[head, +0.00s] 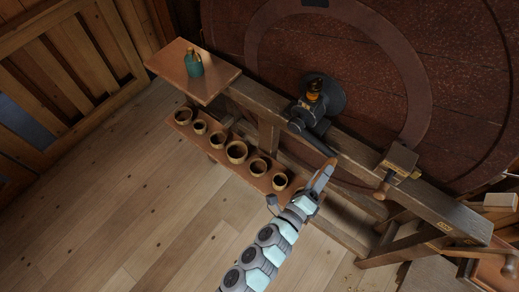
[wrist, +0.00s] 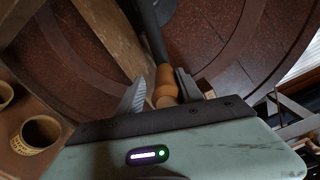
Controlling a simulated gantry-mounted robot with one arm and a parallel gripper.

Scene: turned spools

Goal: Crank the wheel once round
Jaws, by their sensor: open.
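A dark round wheel (head: 337,94) sits on the wooden machine frame in the head view. A dark crank arm (head: 312,141) reaches from it toward my gripper; the arm also shows in the wrist view (wrist: 151,35). My gripper (wrist: 162,92) is open, with one finger on each side of the handle. A gap shows at the left finger; the right finger is close, and I cannot tell whether it touches.
A shelf (head: 183,125) holds several wooden cups. A green bottle (head: 194,66) stands on a wooden board (head: 160,63) above it. A wooden block with a small handle (head: 400,160) is on the frame to the right. The plank floor (head: 130,210) at left is clear.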

